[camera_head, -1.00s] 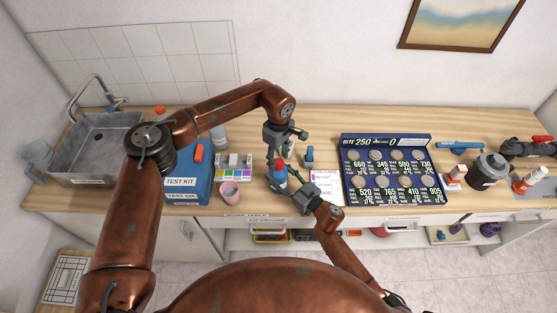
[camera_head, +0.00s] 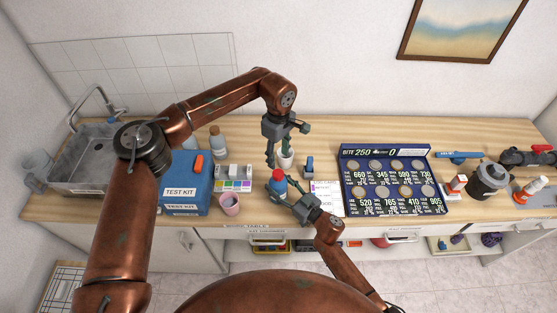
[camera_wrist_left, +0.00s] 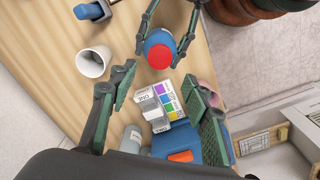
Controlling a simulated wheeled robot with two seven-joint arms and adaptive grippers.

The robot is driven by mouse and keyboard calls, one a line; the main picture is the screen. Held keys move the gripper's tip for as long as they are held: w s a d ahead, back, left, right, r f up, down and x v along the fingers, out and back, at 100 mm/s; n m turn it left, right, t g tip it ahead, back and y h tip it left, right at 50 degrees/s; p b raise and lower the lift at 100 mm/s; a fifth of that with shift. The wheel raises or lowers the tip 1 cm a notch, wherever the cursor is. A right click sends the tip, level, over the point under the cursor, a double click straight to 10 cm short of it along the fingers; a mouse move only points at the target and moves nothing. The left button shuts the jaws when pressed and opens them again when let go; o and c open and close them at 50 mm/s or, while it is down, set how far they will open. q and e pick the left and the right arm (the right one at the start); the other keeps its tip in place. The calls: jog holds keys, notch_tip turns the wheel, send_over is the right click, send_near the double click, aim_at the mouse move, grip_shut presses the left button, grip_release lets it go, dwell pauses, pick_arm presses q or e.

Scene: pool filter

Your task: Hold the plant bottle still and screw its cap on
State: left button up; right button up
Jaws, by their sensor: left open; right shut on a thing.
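The plant bottle (camera_head: 279,187) is blue and stands upright near the front of the worktop. Its red cap (camera_head: 278,174) sits on top; how tightly cannot be told. In the left wrist view the cap (camera_wrist_left: 159,56) is a red disc on the blue bottle (camera_wrist_left: 158,37). My right gripper (camera_head: 281,188) is shut around the bottle from the front right; its fingers also show in the left wrist view (camera_wrist_left: 165,30). My left gripper (camera_head: 278,158) is open and empty, pointing down above and behind the cap, apart from it. Its two fingers are spread in the left wrist view (camera_wrist_left: 158,90).
A white cup (camera_head: 286,160) stands behind the bottle. A pink cup (camera_head: 230,204), a colour-chart tester (camera_head: 233,185) and a blue test kit box (camera_head: 183,192) are to the left.

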pick_arm(q)
notch_tip(320, 180, up, 9)
dwell(0.3)
pick_arm(e)
jog(key=o, duration=1.3)
jog(key=shift+o, duration=0.2)
jog(key=v, duration=1.2)
pick_arm(q)
jog(key=shift+d, duration=0.15)
pick_arm(e)
jog(key=shift+d, duration=0.1)
